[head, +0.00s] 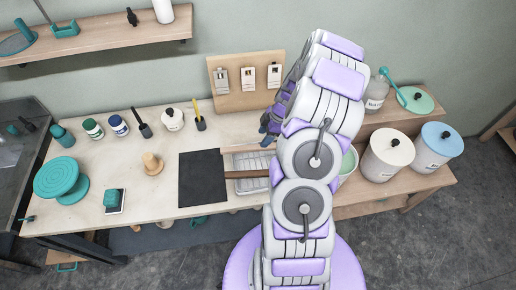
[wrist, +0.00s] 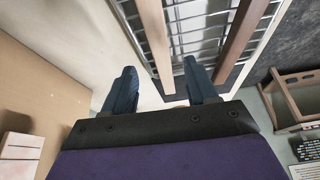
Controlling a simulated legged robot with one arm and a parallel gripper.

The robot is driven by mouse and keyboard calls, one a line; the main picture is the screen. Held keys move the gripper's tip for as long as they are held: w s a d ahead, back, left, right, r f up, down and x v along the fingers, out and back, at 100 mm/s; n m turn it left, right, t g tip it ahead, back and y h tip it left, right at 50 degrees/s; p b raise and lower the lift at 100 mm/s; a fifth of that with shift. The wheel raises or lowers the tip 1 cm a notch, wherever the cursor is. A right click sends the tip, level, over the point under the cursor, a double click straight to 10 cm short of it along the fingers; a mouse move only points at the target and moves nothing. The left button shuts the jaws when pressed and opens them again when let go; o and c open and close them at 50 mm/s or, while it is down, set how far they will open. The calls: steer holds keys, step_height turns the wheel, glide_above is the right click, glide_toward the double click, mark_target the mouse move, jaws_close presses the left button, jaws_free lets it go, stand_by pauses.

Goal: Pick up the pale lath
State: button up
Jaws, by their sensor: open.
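The pale lath (wrist: 154,38) is a long, thin, light wooden strip. In the wrist view it runs from the top edge down over a wire grid, and its near end lies between my two fingers in the picture. My gripper (wrist: 160,68) is open, one dark finger on each side of the lath's line, with nothing held. I cannot tell how far the fingertips are above the lath. The pale lath is not clear there.
A brown lath (wrist: 240,36) lies across the same grid, right of the pale one; it also shows in the head view (head: 246,174). A black mat (head: 202,178) is left of the tray. An upright board (head: 233,98) with hanging tags stands close behind my gripper.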

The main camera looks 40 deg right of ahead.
mark_target(258, 146)
steer(key=shift+f, duration=0.5)
steer(key=b+x, duration=0.1)
steer(key=x, duration=0.4)
jaws_close()
